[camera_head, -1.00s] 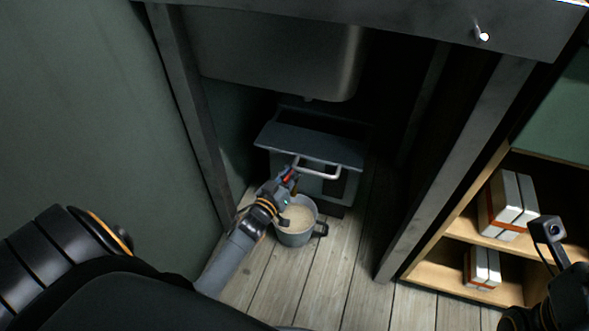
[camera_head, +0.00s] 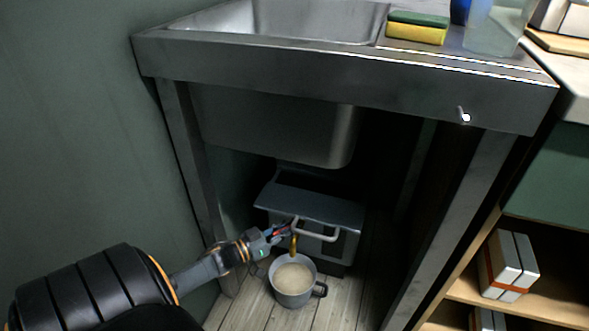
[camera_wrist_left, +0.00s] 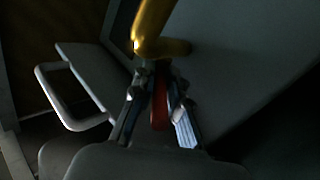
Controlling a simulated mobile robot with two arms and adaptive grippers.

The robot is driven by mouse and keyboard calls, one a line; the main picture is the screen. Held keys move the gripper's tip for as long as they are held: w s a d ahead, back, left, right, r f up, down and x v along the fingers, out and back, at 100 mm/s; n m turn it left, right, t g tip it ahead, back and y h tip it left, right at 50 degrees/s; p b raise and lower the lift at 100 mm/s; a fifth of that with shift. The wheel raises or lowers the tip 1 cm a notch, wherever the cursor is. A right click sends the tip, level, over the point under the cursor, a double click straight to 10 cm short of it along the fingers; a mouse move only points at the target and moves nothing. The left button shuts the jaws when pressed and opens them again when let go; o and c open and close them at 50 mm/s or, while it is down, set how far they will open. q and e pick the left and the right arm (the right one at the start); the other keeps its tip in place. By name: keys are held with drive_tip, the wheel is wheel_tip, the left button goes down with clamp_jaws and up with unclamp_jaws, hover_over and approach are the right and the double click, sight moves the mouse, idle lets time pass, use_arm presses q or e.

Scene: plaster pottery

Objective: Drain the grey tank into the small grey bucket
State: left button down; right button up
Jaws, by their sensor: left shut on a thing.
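The grey tank (camera_head: 314,205), with a dark lid and a pale bar handle (camera_head: 319,234), stands on the floor under the sink. A brass tap (camera_head: 294,245) comes out of its front. The small grey bucket (camera_head: 294,297) stands upright below the tap and holds pale beige liquid. I cannot tell whether a stream is falling. My left gripper (camera_head: 282,232) is shut on the tap's red handle (camera_wrist_left: 159,107), just left of the bar handle. The brass tap also shows above the fingers in the left wrist view (camera_wrist_left: 150,35). My right gripper is out of view.
The metal sink (camera_head: 280,125) hangs above the tank, with frame legs on both sides (camera_head: 190,160). A wooden shelf (camera_head: 480,292) with boxes (camera_head: 509,265) stands at the right. A sponge (camera_head: 417,28) lies on the sink top.

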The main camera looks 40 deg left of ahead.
use_arm(q)
drive_tip(key=shift+d, duration=0.2)
drive_tip(key=c, duration=1.4)
unclamp_jaws()
drive_tip(key=shift+o, duration=0.2)
